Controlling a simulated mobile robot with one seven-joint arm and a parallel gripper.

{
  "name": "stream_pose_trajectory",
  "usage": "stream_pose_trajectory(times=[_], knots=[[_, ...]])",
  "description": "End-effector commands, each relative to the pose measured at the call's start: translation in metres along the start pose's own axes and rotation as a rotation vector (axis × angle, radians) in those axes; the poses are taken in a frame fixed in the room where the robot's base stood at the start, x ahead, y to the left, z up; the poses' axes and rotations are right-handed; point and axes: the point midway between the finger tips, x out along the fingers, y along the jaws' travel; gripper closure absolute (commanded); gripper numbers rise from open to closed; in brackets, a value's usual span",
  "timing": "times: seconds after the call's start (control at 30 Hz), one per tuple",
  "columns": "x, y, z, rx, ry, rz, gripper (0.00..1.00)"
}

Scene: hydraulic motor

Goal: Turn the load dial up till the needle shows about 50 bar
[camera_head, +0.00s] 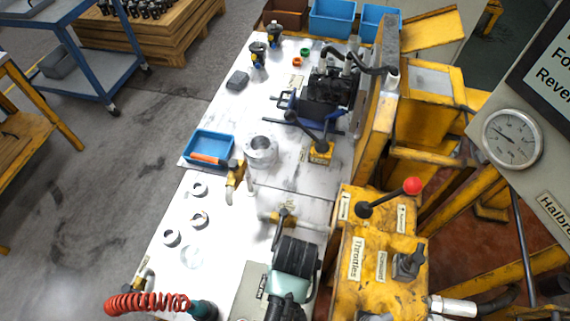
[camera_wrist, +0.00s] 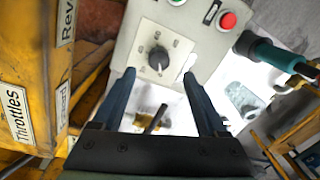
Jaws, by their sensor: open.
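The load dial (camera_wrist: 158,58) is a round black knob with a light pointer mark, on a pale grey panel (camera_wrist: 130,50) with small scale marks around it. It shows in the wrist view, just beyond my gripper (camera_wrist: 158,74). My gripper is open, with one dark blue finger on each side of the knob's line of sight. I cannot tell how much depth lies between fingertips and knob. The round pressure gauge (camera_head: 512,139) is at the right of the head view. Its dark needle points up and left; the scale is too small to read.
A red button (camera_wrist: 228,20) and a black switch (camera_wrist: 211,12) sit on the same panel. The yellow throttle box (camera_head: 380,245) with a red-knobbed lever (camera_head: 412,186) stands right of the white bench (camera_head: 215,225). A coiled red hose (camera_head: 145,302) lies at the bench's near edge.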

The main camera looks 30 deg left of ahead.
Motion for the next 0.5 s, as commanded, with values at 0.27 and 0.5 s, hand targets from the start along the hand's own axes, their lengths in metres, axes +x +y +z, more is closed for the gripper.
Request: stream_pose_trajectory(times=[0.27, 0.5], knots=[[0.05, 0.001, 0.0, 0.002, 0.0, 0.001, 0.24], [0.066, 0.001, -0.001, 0.002, 0.004, 0.002, 0.24]])
